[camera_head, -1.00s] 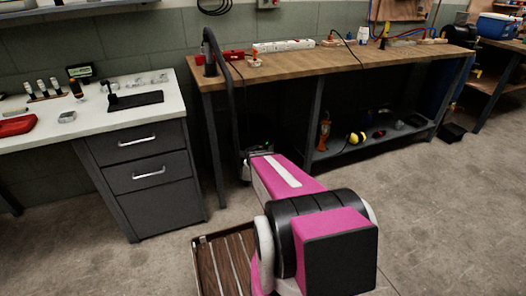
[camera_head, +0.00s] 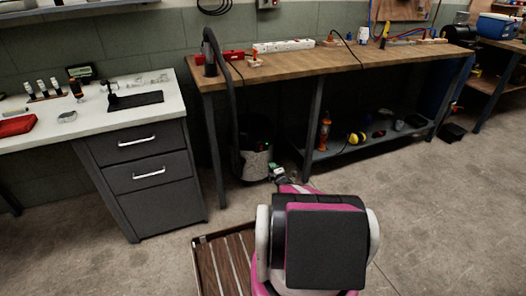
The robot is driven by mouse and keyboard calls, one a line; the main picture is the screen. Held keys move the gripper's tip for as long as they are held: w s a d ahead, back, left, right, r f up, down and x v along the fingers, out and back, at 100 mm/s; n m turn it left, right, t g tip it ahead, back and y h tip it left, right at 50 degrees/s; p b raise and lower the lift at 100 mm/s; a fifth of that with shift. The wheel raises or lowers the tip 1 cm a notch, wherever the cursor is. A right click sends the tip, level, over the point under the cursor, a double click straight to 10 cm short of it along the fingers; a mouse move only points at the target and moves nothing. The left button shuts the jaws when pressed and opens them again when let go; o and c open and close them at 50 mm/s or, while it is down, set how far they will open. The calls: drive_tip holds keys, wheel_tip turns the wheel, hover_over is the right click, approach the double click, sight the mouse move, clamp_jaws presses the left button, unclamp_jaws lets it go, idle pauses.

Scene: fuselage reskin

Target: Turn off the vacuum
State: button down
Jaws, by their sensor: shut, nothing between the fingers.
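The vacuum (camera_head: 250,160) is a dark canister with a pale grey lower part. It stands on the floor under the left end of the wooden workbench, between the bench legs. A small green spot shows at its upper right side; the switch itself is too small to make out. Its dark hose (camera_head: 231,100) rises in front of the bench edge and bends over onto the top. My gripper (camera_head: 275,171) is at the far end of my pink arm, just right of the vacuum's lower part in the picture. It is shut and empty. I cannot tell whether it touches the vacuum.
The wooden workbench (camera_head: 300,68) has legs and a low shelf (camera_head: 345,150) holding an orange bottle and yellow earmuffs. A dark drawer cabinet (camera_head: 155,190) stands left. A slatted wooden crate or pallet (camera_head: 222,262) lies in front.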

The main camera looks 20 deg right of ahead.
sight(262, 147)
drive_tip(key=w, duration=0.4)
drive_tip(key=w+r, duration=0.1)
drive_tip(key=w, duration=0.9)
drive_tip(key=shift+a+r, duration=0.25)
drive_tip(key=shift+r, duration=0.15)
drive_tip(key=shift+w+r, duration=0.1)
drive_tip(key=shift+w, duration=0.15)
